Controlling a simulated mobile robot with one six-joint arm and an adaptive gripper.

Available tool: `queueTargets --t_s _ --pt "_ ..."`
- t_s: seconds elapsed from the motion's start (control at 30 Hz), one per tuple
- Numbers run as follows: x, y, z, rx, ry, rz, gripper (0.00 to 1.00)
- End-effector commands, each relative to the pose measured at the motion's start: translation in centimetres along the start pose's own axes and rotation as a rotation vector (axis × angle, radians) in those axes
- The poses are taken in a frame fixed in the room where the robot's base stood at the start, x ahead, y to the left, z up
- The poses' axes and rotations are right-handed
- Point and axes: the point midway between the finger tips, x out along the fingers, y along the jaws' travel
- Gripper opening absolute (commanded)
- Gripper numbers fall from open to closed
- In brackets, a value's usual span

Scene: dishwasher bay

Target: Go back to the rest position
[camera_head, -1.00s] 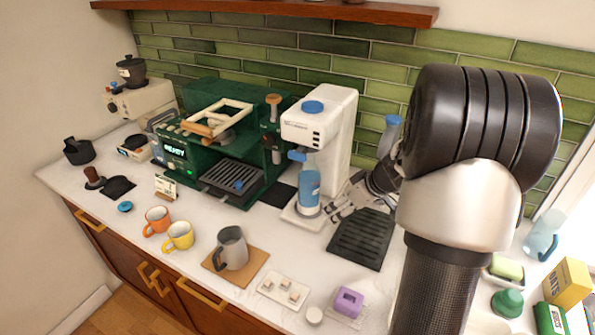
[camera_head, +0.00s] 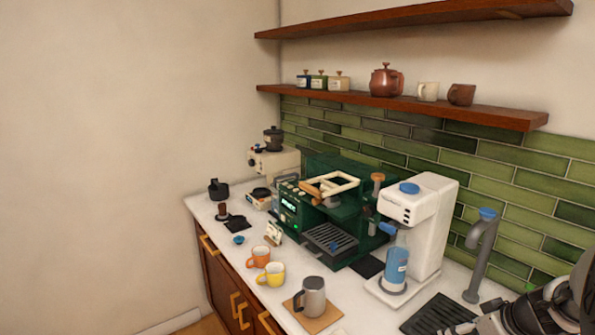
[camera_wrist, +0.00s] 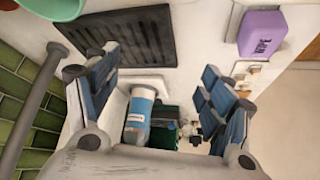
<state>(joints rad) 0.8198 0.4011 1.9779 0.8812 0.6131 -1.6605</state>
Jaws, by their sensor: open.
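My gripper (camera_wrist: 160,88) is open, with its blue-padded fingers spread wide and nothing held between them. In the wrist view, the black drip mat (camera_wrist: 120,45) lies beyond the fingers. A blue-and-white bottle (camera_wrist: 138,118) shows in the gap, apart from both fingers. In the head view, only part of my gripper and wrist shows at the lower right corner, above the black mat (camera_head: 438,315) and beside the grey tap (camera_head: 480,255). The white machine (camera_head: 415,225) stands to its left with the blue bottle (camera_head: 396,265) under its spout.
The green espresso machine (camera_head: 335,215) stands behind a yellow mug (camera_head: 271,274), an orange mug (camera_head: 259,257) and a grey pitcher (camera_head: 312,297). A wooden shelf (camera_head: 400,105) runs above. A purple block (camera_wrist: 262,33) is near the right finger. Bare wall fills the left.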

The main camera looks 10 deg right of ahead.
Motion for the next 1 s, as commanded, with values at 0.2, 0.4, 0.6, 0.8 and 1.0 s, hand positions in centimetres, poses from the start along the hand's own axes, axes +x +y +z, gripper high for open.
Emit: queueTargets --t_s 0.2,0.4,0.6,0.8,1.0 --pt "-2.6 -6.2 -2.9 -0.020 -0.020 -0.053 0.74" --pt "-5.7 -13.1 -4.3 -0.027 -0.064 -0.097 0.74" --pt "-10.8 -22.4 -3.1 -0.029 -0.144 -0.111 0.74" --pt "-16.1 -29.3 1.6 0.017 -0.191 -0.039 0.74" --pt "-18.9 -31.5 5.9 0.083 -0.174 0.042 0.74"
